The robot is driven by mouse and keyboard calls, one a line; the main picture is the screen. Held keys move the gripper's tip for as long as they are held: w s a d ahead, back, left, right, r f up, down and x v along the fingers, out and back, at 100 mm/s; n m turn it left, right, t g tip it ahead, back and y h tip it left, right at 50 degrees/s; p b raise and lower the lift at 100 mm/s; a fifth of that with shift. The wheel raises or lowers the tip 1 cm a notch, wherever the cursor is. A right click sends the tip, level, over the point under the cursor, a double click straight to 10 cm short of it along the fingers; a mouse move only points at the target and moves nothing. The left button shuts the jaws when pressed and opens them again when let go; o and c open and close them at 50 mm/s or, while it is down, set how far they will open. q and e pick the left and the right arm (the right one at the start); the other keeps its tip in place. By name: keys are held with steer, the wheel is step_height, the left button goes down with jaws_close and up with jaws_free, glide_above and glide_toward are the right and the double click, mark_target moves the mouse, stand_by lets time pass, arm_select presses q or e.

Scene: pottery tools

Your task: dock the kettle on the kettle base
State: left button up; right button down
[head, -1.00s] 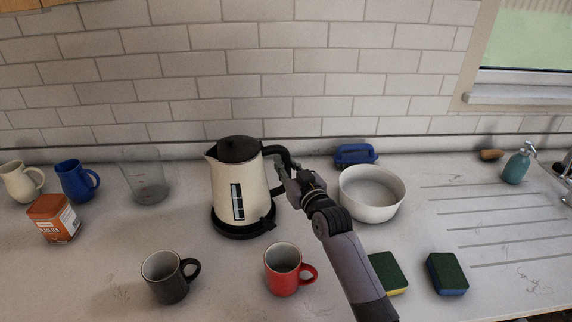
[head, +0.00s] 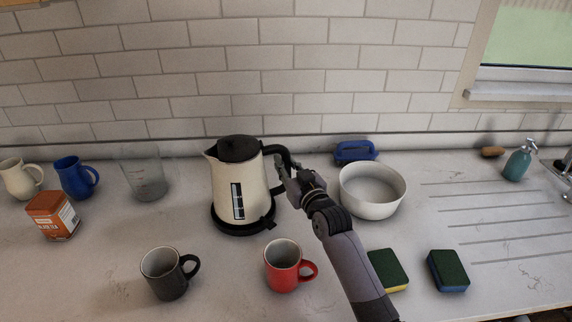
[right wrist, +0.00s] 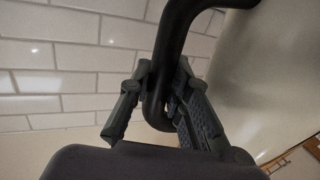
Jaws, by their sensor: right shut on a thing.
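The cream kettle (head: 226,192) with a black lid and black handle stands upright at the kettle base (head: 235,229), a low black disc on the counter. The kettle's bottom lines up with the base and I see no clear gap; whether it is fully seated I cannot tell. My right gripper (head: 282,173) is at the kettle's right side, shut on the handle. In the right wrist view, the fingers (right wrist: 155,108) are on either side of the lower end of the black handle (right wrist: 168,50), with the cream body (right wrist: 262,85) beside them. My left gripper is not in view.
A red mug (head: 281,268) and a black mug (head: 162,275) stand in front of the kettle. A glass beaker (head: 147,180) is to its left, a white bowl (head: 372,207) right of my gripper. Two sponges (head: 447,270) lie at front right. Tiled wall is behind.

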steer(key=shift+r, duration=0.15)
steer(key=c, duration=1.8)
jaws_free()
steer(key=shift+s+f, duration=0.1)
steer(key=shift+f, duration=0.4)
steer(key=shift+s+d+r+p, duration=0.15)
steer(key=shift+s+d+p, duration=0.05)
steer(key=shift+s+p, duration=0.2)
steer(key=shift+p+v, duration=0.75)
steer(key=shift+v, duration=0.25)
steer(key=p+v, duration=0.4)
steer(key=v, duration=0.4)
